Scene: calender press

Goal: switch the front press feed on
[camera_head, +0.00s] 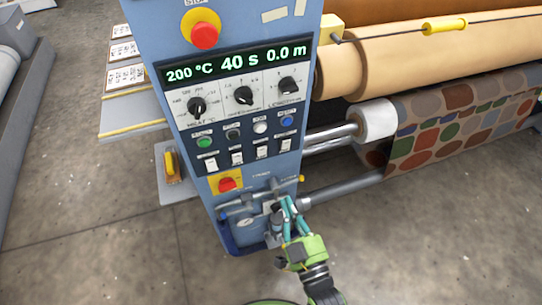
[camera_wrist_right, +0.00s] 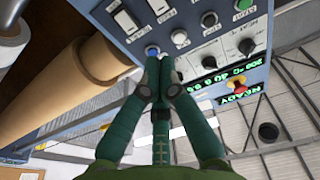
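The blue control panel (camera_head: 240,105) of the press stands at centre in the head view. Its display (camera_head: 236,66) reads 200 °C, 40 s, 0.0 m. Below the knobs is a row of buttons, then a row of white rocker switches (camera_head: 237,158); their labels are too small to read, so I cannot tell which is the front press feed. Rockers (camera_wrist_right: 126,22) also show at the top of the wrist view. My right gripper (camera_head: 281,213) is low in front of the cabinet, below the rockers, with its fingertips (camera_wrist_right: 158,65) together and nothing visible between them. My left gripper is not in view.
A red stop button (camera_head: 205,36) sits above the display and a red-and-yellow switch (camera_head: 227,184) below the rockers. Rollers (camera_head: 430,55) and patterned fabric (camera_head: 450,125) lie to the right. The front floor is clear.

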